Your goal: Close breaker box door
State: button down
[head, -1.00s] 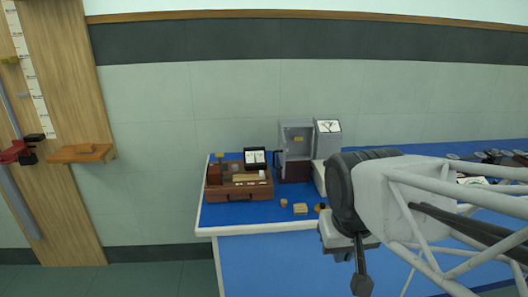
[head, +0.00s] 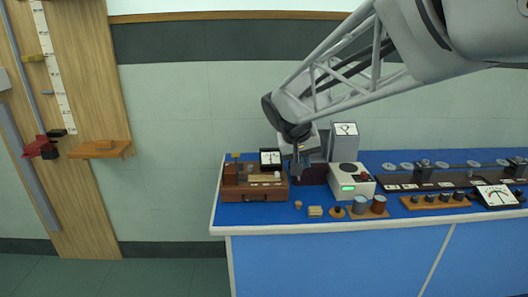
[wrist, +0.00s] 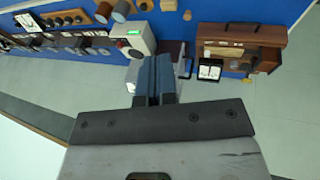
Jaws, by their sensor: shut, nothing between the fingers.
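The grey breaker box (head: 318,152) stands at the back of the blue bench, above a dark red block (head: 314,175). My wrist and gripper cover much of its front in the head view, so I cannot tell the door's angle. My gripper (head: 297,172) points down in front of the box's left side, its fingers shut and empty. In the wrist view the shut fingers (wrist: 155,75) hide most of the box; a pale grey piece shows just left of them. I cannot tell whether the fingers touch the door.
A wooden case (head: 262,192) with a dial meter (head: 270,157) stands to the left. A white instrument with a green display (head: 350,183) stands close on the right. Small blocks and cylinders (head: 360,204) line the front edge. A meter box (head: 345,140) stands behind.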

jog(key=w+a+f, duration=0.1)
jog(key=w+a, duration=0.2)
jog(key=w, duration=0.3)
jog(key=w+a+f+t+h, duration=0.1)
jog(key=w+a, duration=0.3)
jog(key=w, duration=0.3)
jog(key=w+a+f, duration=0.2)
jog(key=w+a, duration=0.1)
jog(key=w, duration=0.3)
jog(key=shift+w+a+t+h, duration=0.3)
jog(key=shift+w+a+t, duration=0.05)
jog(key=shift+w+t, duration=0.05)
jog(key=shift+d+f, duration=0.1)
jog(key=shift+f, duration=0.05)
jog(key=w+d+f, duration=0.4)
jog(key=d+f, duration=0.3)
jog(key=d, duration=0.1)
jog(key=shift+w+f, duration=0.3)
jog(key=shift+f, duration=0.1)
jog(key=shift+s+d, duration=0.1)
jog(key=shift+d, duration=0.15)
